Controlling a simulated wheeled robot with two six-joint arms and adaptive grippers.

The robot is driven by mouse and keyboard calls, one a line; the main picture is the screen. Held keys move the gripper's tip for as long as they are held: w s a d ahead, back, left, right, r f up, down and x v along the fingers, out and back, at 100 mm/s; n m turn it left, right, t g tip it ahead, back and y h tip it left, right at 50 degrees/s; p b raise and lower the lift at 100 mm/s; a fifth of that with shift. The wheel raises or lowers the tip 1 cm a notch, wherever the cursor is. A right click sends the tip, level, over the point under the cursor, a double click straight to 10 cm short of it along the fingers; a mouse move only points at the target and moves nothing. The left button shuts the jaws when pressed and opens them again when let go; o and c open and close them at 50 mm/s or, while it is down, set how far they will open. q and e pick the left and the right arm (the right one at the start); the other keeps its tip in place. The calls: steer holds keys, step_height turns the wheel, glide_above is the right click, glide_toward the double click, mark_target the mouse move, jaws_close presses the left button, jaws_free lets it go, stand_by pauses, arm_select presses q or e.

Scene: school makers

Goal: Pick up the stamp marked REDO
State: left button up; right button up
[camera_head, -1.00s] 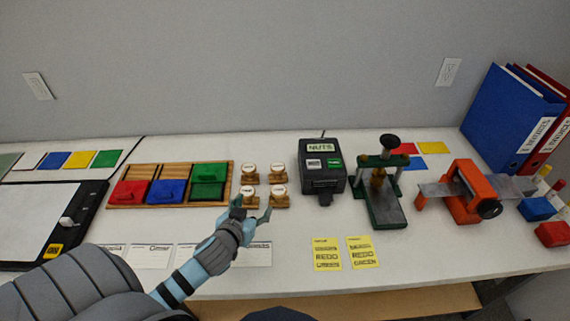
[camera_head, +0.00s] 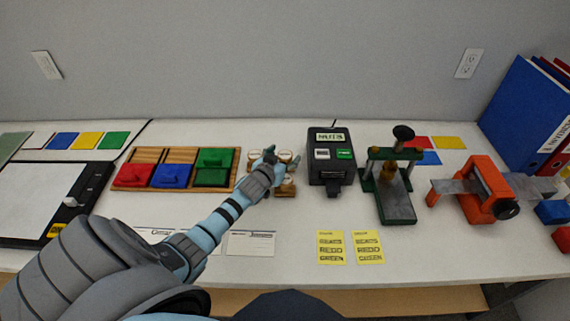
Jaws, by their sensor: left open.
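A small group of wooden stamps with round, pale labelled tops stands on the table in the middle of the head view. A back-left stamp (camera_head: 254,154), a back-right stamp (camera_head: 286,155) and a front-right stamp (camera_head: 288,190) show in part. The front-left spot is hidden behind my left gripper. The labels are too small to read, so I cannot tell which one is marked REDO. My left gripper (camera_head: 280,159) is open over the group, its fingers among the stamp tops. I cannot tell whether it touches one. My right gripper is out of view.
A wooden rack (camera_head: 126,175) with red, blue and green pads is left of the stamps. A dark device (camera_head: 328,158) with a NUTS display stands close on their right, then a green press (camera_head: 390,190) and an orange tool (camera_head: 486,190). Yellow notes (camera_head: 331,247) reading REDO GREEN lie in front.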

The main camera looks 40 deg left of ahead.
arm_select(q)
steer(key=c, duration=1.3)
steer(key=shift+o, duration=0.2)
